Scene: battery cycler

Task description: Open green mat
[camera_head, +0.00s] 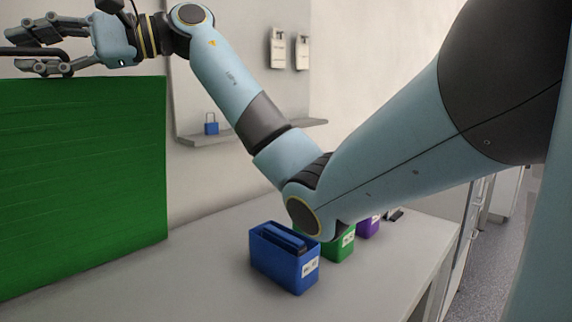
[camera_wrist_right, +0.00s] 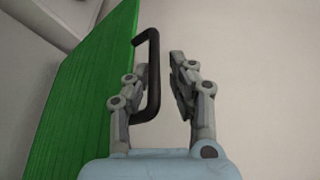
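The green mat (camera_head: 80,185) stands upright as a large panel on the left of the head view. It also shows in the right wrist view (camera_wrist_right: 85,90), with a black handle (camera_wrist_right: 153,75) on its edge. The handle shows in the head view (camera_head: 30,50) above the panel's top edge. My right gripper (camera_head: 20,50) is at the handle. In the right wrist view, my right gripper (camera_wrist_right: 162,68) is open, with the handle's bar between its fingers, close to the left finger and apart from the right one. My left gripper is not in view.
A blue box (camera_head: 272,265), a green box (camera_head: 340,246) and a purple box (camera_head: 369,227) stand on the grey bench (camera_head: 195,285). A wall shelf (camera_head: 200,139) holds a small blue padlock (camera_head: 211,128). My right arm crosses above the boxes.

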